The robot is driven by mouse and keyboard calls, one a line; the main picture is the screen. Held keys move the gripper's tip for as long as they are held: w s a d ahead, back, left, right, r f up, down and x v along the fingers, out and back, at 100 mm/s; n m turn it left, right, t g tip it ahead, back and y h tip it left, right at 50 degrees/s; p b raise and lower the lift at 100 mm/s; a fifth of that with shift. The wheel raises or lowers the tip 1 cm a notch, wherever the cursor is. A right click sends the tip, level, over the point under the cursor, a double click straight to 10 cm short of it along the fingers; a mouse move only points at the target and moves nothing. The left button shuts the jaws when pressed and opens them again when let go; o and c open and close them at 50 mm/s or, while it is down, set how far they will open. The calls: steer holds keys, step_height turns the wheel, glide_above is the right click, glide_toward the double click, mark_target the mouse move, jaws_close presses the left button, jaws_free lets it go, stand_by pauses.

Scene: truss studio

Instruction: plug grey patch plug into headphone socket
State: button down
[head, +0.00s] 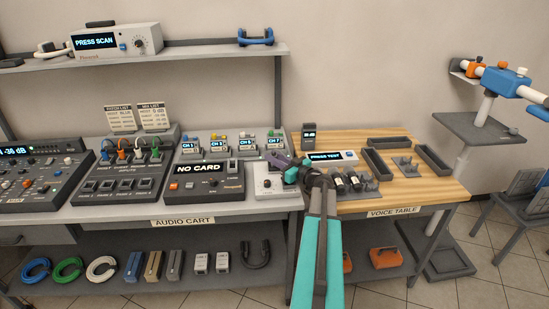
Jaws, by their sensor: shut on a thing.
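My gripper (290,170) reaches over the right end of the audio cart, at the right edge of a small white box with a knob (266,183). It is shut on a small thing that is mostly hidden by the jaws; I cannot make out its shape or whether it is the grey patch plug. A dark purplish piece shows at the jaws. The headphone socket cannot be made out; it may be on the white box, partly behind my gripper. A row of blue, orange and grey plugs (138,153) stands in the input panel (122,170) at the left.
A "NO CARD" unit (205,182) stands left of the white box, with channel modules (228,144) behind. The wooden voice table (430,190) at the right holds grey trays (376,163) and a "PRESS TEST" display (333,157). Cable coils (68,269) lie on the lower shelf.

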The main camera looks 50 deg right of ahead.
steer(key=shift+f, duration=0.25)
steer(key=c, duration=1.9)
jaws_free()
steer(key=shift+o, duration=0.2)
steer(key=shift+s, duration=0.1)
steer(key=shift+s+p, duration=1.5)
steer(key=shift+s, duration=3.9)
steer(key=shift+r, duration=0.1)
